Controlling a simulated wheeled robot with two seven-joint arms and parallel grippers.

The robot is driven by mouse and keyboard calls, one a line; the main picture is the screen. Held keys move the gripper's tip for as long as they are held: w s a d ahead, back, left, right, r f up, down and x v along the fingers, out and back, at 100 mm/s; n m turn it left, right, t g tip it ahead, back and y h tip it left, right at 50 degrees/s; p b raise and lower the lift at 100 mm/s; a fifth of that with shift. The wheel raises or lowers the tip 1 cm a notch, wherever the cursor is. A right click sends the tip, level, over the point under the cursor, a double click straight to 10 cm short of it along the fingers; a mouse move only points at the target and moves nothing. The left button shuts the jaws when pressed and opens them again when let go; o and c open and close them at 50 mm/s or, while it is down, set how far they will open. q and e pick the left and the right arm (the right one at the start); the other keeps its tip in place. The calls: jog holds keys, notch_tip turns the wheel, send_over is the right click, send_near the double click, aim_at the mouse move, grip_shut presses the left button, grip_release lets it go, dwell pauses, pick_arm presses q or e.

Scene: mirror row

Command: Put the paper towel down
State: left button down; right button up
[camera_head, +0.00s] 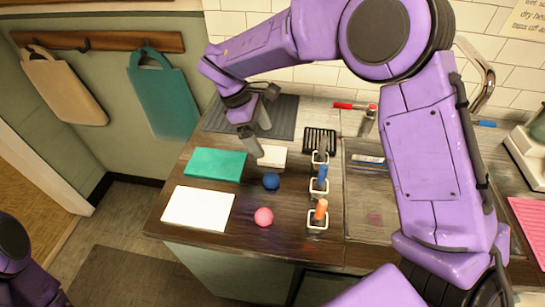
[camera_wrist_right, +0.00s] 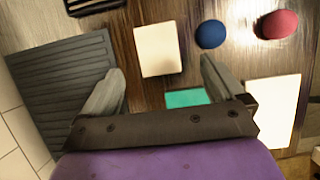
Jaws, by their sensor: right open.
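A cream, flat square pad (camera_head: 272,157), which may be the folded paper towel, lies on the wooden counter (camera_head: 187,243). It also shows in the right wrist view (camera_wrist_right: 158,50), just beyond the fingertips and between their lines. My right gripper (camera_head: 259,134) is open, with nothing between its fingers, and hangs close to the pad's back left side. In the right wrist view my right gripper (camera_wrist_right: 162,80) has its two grey fingers wide apart. Whether a finger touches the pad I cannot tell. My left arm shows only at the lower left edge; its gripper is out of view.
A teal slab (camera_head: 215,165), a white slab (camera_head: 198,207), a blue ball (camera_head: 271,181) and a pink ball (camera_head: 264,217) lie around the pad. A ridged dark mat (camera_head: 287,117) is behind. White square holders with coloured handles (camera_head: 318,219) stand right, before the sink.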

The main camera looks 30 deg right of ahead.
aim_at(273, 153)
jog(key=p+x, duration=0.2)
jog(key=x, duration=0.4)
jog(key=shift+d, duration=0.15)
jog(key=shift+w+d+f, duration=0.1)
jog(key=shift+f, duration=0.1)
jog(key=c, duration=1.2)
jog(key=shift+r, duration=0.15)
